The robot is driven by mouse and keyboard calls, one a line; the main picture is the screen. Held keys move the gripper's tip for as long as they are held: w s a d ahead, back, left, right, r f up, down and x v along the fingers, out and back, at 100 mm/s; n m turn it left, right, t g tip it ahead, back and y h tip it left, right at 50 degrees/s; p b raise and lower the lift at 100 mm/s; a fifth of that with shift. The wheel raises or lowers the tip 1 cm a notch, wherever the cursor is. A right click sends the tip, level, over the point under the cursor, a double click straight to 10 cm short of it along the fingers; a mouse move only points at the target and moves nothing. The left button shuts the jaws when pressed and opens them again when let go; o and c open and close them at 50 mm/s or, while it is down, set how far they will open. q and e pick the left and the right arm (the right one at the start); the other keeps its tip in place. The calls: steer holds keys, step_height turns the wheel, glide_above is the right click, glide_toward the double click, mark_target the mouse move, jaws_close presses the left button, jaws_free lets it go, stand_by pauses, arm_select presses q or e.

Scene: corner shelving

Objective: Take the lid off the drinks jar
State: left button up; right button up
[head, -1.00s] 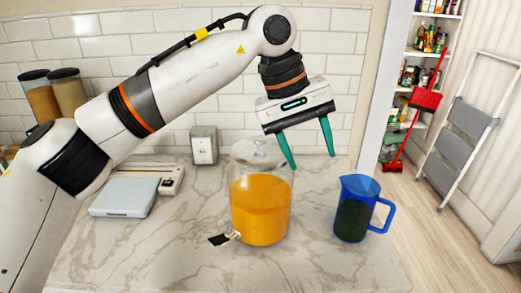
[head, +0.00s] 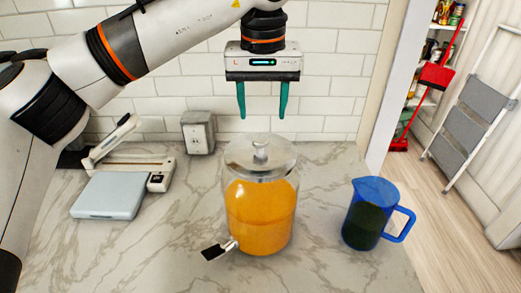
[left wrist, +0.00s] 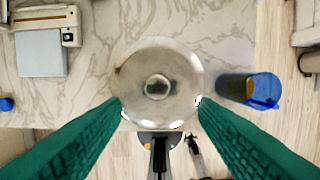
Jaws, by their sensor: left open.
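The drinks jar (head: 262,215) is a clear glass jar of orange liquid with a tap low on its front left. It stands upright on the marble counter. My left gripper (head: 262,113) is open and empty, pointing down above the lid, apart from the knob. In the left wrist view the lid (left wrist: 180,65) and its knob (left wrist: 157,87) show from above, with the knob between the two green fingers, a little beyond their tips. My right gripper is not in view.
A pale-blue flat item (head: 108,195) and a white device (head: 158,181) lie to the left. The counter's right edge is near the pitcher.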

mark_target(260, 139)
arm_select(q)
steer(key=shift+w+f, duration=0.1)
steer(key=shift+f, duration=0.5)
steer(key=shift+w+f, duration=0.15)
steer(key=shift+f, duration=0.15)
steer(key=shift+w+f+p, duration=0.15)
steer(key=shift+f+p, duration=0.15)
steer(key=f+p, duration=0.1)
steer(key=f, duration=0.2)
steer(key=shift+w+a+f+p, duration=0.1)
steer(key=shift+a+f+p, duration=0.15)
steer(key=shift+p, duration=0.1)
steer(key=shift+w+f, duration=0.1)
steer(key=shift+f, duration=0.5)
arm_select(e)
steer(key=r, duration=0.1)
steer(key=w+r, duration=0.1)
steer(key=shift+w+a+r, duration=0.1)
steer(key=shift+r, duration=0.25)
arm_select(q)
steer(key=shift+d, duration=0.1)
steer(key=shift+c, duration=0.8)
jaws_close()
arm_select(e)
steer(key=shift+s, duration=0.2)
